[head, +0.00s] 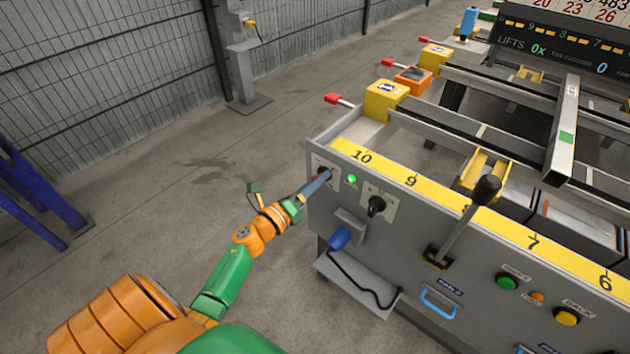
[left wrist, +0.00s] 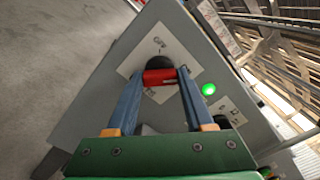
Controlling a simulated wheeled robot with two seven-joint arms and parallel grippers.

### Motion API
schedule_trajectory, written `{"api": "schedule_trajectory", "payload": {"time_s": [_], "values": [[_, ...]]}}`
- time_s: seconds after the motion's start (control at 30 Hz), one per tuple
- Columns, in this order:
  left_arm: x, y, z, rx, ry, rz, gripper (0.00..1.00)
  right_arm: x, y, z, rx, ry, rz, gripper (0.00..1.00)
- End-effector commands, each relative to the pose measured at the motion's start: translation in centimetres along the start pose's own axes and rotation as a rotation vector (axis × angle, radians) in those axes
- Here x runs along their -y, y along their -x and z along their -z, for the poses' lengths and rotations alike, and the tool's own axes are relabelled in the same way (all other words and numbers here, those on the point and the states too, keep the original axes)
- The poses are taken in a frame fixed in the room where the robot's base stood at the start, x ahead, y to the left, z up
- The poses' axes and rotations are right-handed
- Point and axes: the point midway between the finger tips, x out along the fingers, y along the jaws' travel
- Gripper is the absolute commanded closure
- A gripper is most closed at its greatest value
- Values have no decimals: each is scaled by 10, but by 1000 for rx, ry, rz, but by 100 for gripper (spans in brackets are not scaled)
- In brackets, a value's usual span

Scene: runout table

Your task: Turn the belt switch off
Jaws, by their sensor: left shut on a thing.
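The belt switch has a red handle (left wrist: 159,77) on a round black base, set on a white plate (left wrist: 137,63) on the grey panel. In the head view its plate (head: 318,160) is at the panel's upper left corner, and the handle is mostly hidden by my fingers. My left gripper (head: 325,175) reaches it from the lower left. In the left wrist view my left gripper (left wrist: 158,78) has its blue fingers on both ends of the red handle, shut on it. A green lamp (head: 351,179) beside the switch is lit; it also shows in the wrist view (left wrist: 208,89). My right gripper is not in view.
A black rotary knob (head: 376,205) sits right of the switch. Below are a blue handle (head: 340,237) and a hanging black cable. A large lever (head: 465,225) and green and yellow buttons (head: 507,282) lie further right.

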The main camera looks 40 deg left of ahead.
Motion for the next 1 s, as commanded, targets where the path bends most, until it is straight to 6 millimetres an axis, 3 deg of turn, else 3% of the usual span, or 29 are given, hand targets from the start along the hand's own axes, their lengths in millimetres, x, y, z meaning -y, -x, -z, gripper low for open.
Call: {"api": "schedule_trajectory", "payload": {"time_s": [1.0], "values": [[0,0,0,-1,927,-3,100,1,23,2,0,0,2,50]]}}
